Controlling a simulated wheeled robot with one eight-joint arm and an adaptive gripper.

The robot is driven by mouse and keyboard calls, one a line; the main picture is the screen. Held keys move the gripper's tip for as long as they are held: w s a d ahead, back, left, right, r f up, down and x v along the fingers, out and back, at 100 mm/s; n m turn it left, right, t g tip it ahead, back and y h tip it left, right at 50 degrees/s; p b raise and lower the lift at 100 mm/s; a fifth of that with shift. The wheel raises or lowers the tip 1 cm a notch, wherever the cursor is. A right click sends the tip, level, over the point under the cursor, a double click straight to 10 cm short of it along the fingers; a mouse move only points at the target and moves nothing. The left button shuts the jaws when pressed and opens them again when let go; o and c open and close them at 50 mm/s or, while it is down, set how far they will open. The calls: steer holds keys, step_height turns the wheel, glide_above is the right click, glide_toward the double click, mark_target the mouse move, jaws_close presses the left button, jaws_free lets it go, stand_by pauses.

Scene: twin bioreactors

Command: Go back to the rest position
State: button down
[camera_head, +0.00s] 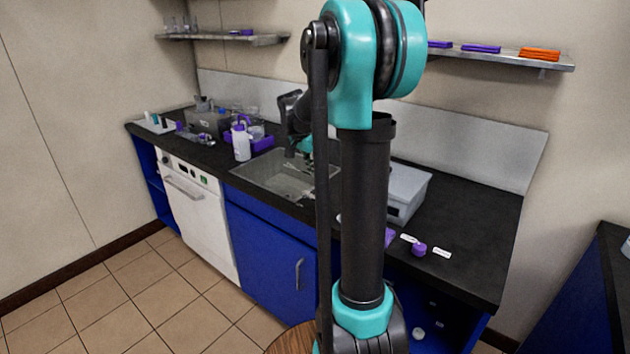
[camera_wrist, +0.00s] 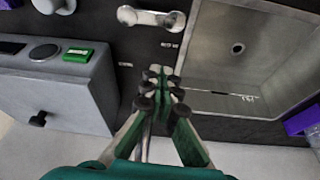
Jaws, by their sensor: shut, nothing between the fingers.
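My gripper (camera_wrist: 163,85) shows in the wrist view with its green-and-grey fingers closed together at the tips and nothing between them. It is over the black counter, between the sink (camera_wrist: 218,86) and a grey device (camera_wrist: 45,97) with a green button. In the head view my arm rises in front of the counter and bends back over the sink (camera_head: 262,181). The arm's upright link hides part of the sink and the grey device (camera_head: 407,190). The fingers are not clear in the head view.
A white bottle (camera_head: 241,142) and purple racks stand left of the sink. A purple cap-like object (camera_head: 419,249) lies on the right of the counter (camera_head: 470,230). Shelves hang above on both sides, the right shelf (camera_head: 500,56) close beside my arm. The tiled floor at left is clear.

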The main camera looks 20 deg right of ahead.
steer(key=s+a+f+n+y, duration=0.1)
steer(key=s+a+f+n, duration=0.2)
steer(key=s, duration=0.6)
steer(key=s+a+f+n+t+y, duration=0.1)
steer(key=s+a+f+n, duration=0.2)
steer(key=s, duration=0.6)
steer(key=s+a+f+n+t+y, duration=0.1)
steer(key=s+a+f+n, duration=0.2)
steer(key=s+f+n, duration=0.3)
steer(key=s+f, duration=0.1)
steer(key=s, duration=0.2)
steer(key=shift+s+a+f+y, duration=0.15)
steer(key=shift+s+a+y, duration=0.15)
steer(key=shift+a, duration=0.05)
